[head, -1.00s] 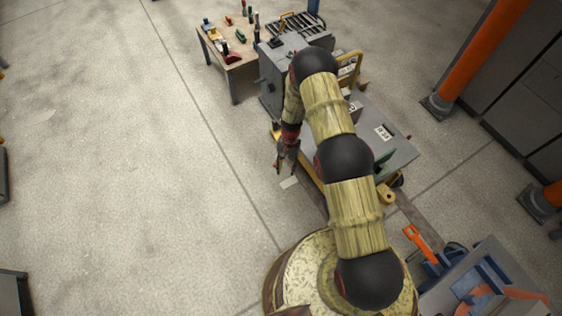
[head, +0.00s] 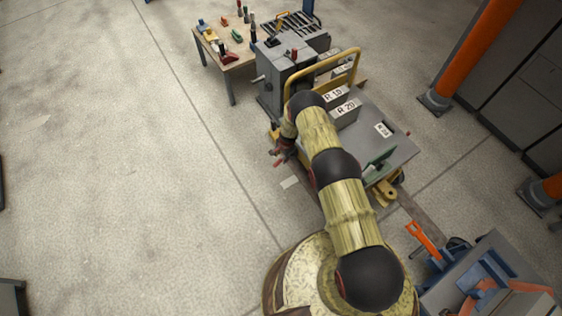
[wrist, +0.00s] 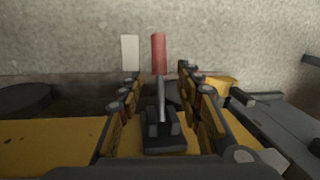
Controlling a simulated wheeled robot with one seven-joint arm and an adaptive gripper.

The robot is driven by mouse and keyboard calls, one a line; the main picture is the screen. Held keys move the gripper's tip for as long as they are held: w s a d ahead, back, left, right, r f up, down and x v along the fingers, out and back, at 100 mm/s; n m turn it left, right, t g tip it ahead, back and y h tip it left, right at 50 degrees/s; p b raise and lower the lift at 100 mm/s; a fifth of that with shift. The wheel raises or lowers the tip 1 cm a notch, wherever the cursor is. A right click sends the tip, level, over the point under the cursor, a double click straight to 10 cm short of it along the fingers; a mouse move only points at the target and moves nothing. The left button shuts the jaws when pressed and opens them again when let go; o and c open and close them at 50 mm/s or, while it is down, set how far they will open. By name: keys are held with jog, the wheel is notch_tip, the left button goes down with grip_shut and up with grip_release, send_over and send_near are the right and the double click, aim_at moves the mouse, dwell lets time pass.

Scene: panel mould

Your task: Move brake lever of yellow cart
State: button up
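The yellow cart (head: 326,64) stands ahead of me in the head view, with a tall yellow push handle and a grey deck. In the wrist view its yellow frame (wrist: 45,136) crosses the lower part. The brake lever (wrist: 159,55) has a red grip and a dark stem, rising from a dark base on the frame. My gripper (wrist: 160,88) is open, with one finger on each side of the lever's stem. I see gaps on both sides, and the red grip reaches past the fingertips. In the head view my gripper (head: 284,151) is small beside the cart's left edge.
A grey machine (head: 272,94) and a tool table (head: 232,68) are behind the cart. A grey and blue bench (head: 440,290) is at lower right. The floor left of the cart is clear.

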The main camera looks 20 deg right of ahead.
aim_at(281, 159)
jog(key=f, duration=0.1)
jog(key=f+b, duration=0.1)
jog(key=f, duration=0.1)
jog(key=f+b, duration=0.1)
jog(key=f, duration=0.1)
jog(key=shift+w+a+f, duration=0.1)
jog(key=shift+w+a, duration=0.1)
jog(key=shift+w, duration=0.15)
jog(key=c, duration=0.3)
grip_shut()
dwell(0.4)
